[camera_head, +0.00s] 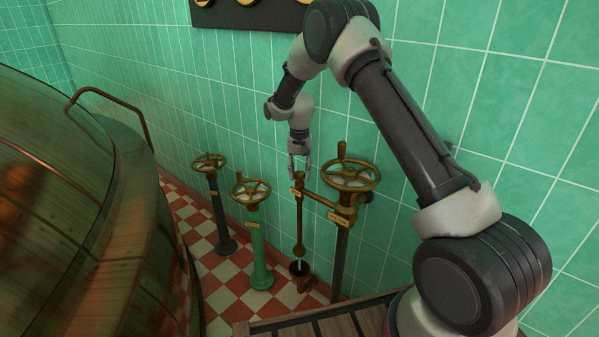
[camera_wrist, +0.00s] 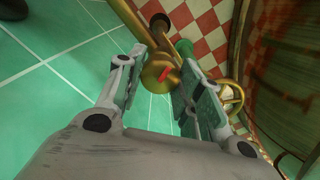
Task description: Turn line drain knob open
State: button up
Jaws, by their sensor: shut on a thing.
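The line drain knob is a round brass knob with a red mark (camera_wrist: 160,76). In the wrist view it sits between my two fingers. In the head view, the brass fitting under it (camera_head: 299,177) tops a thin vertical drain pipe beside the tall valve stand. My gripper (camera_head: 299,166) comes down on it from above, and it also shows in the wrist view (camera_wrist: 157,72). The fingers are shut on the knob, one on each side. The contact faces are partly hidden in both views.
A brass handwheel valve (camera_head: 351,176) stands close right of my gripper. A green stand with a handwheel (camera_head: 251,192) and a dark one (camera_head: 209,163) stand to the left. A large copper kettle (camera_head: 70,210) fills the left side. The green tiled wall (camera_head: 500,110) is close behind.

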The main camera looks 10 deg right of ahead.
aim_at(299, 172)
jog(key=n, duration=1.3)
jog(key=shift+n, duration=0.4)
dwell(0.3)
jog(key=o, duration=1)
jog(key=shift+o, duration=0.2)
jog(key=shift+r, duration=0.1)
notch_tip(299, 172, up, 12)
